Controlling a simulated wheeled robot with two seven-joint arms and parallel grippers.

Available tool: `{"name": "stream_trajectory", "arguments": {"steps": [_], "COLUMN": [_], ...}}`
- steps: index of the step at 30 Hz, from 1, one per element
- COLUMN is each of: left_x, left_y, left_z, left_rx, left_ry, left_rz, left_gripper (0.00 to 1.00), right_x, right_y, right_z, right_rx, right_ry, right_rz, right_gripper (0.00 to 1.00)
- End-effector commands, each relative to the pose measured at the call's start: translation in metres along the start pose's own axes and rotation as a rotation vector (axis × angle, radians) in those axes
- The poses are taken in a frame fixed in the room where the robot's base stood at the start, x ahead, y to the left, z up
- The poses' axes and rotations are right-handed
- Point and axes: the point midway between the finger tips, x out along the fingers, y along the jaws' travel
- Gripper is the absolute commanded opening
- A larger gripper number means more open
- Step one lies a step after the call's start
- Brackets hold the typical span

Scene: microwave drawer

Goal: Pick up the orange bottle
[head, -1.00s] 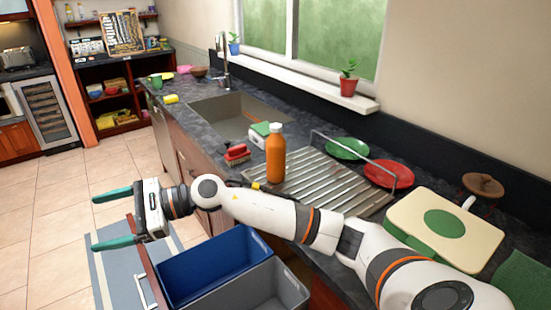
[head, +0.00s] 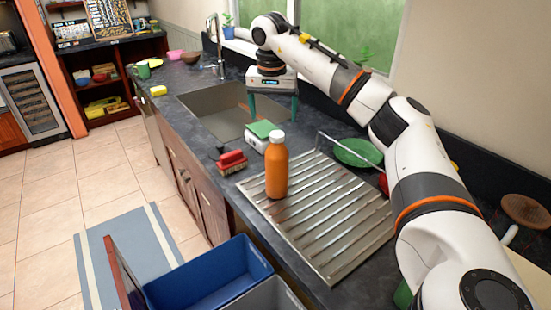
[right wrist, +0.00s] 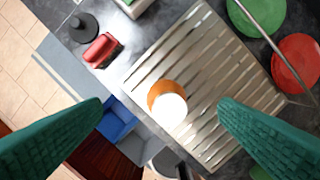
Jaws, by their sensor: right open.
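The orange bottle (head: 277,168) with a white cap stands upright on the ribbed metal drainboard (head: 335,218) beside the sink. In the right wrist view the bottle (right wrist: 167,103) is seen from above, between the two green fingers. My right gripper (head: 270,110) is open and empty, pointing down over the counter near the sink's right end, behind the bottle in the head view. It does not touch the bottle. My left gripper is not in view.
A red brush (head: 232,162) and a white and green box (head: 260,134) stand near the bottle. A green plate (head: 357,152) and a red plate (right wrist: 297,62) are in a wire rack behind the drainboard. An open drawer with a blue bin (head: 210,275) juts out below.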

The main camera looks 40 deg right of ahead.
Motion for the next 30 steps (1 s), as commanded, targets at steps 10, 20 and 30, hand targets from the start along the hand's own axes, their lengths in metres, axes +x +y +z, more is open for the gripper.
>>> {"name": "stream_trajectory", "arguments": {"steps": [10, 20, 30], "left_x": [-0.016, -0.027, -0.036], "left_y": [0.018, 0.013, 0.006], "left_z": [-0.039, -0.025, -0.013], "left_rx": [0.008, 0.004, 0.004], "left_ry": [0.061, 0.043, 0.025], "left_rz": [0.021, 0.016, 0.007], "left_gripper": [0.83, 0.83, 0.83], "right_x": [0.052, 0.082, 0.118], "right_y": [-0.002, -0.006, -0.008], "right_z": [0.0, -0.004, -0.006], "right_rx": [-0.001, -0.001, -0.001], "right_ry": [0.001, 0.002, 0.0], "right_rz": [-0.005, -0.006, -0.001], "right_gripper": [0.83, 0.83, 0.83]}}
